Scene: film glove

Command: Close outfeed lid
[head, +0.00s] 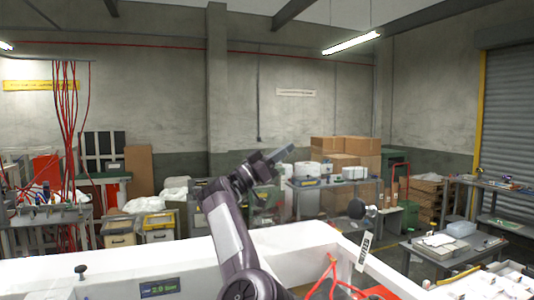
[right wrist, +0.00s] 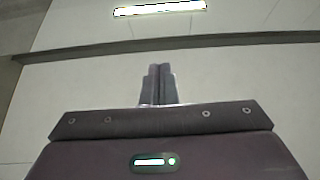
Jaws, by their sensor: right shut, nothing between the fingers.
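My right gripper (head: 279,154) is raised above the white machine (head: 110,268), its fingers pointing up and to the right. In the right wrist view its two fingers (right wrist: 158,84) are together with nothing between them, against the bare wall and ceiling. A black knob (head: 370,211) and a tilted white labelled strip (head: 363,252) stand at the machine's right side, apart from the gripper. I cannot clearly make out the outfeed lid or tell how far open it is. My left gripper is not in view.
Another black knob (head: 80,270) and a pressure label (head: 160,288) are on the machine's front left. Red tubing (head: 330,280) is at the lower right. A grey table (head: 445,247) with trays stands to the right. Cardboard boxes (head: 335,150) are stacked behind. The air around the gripper looks clear.

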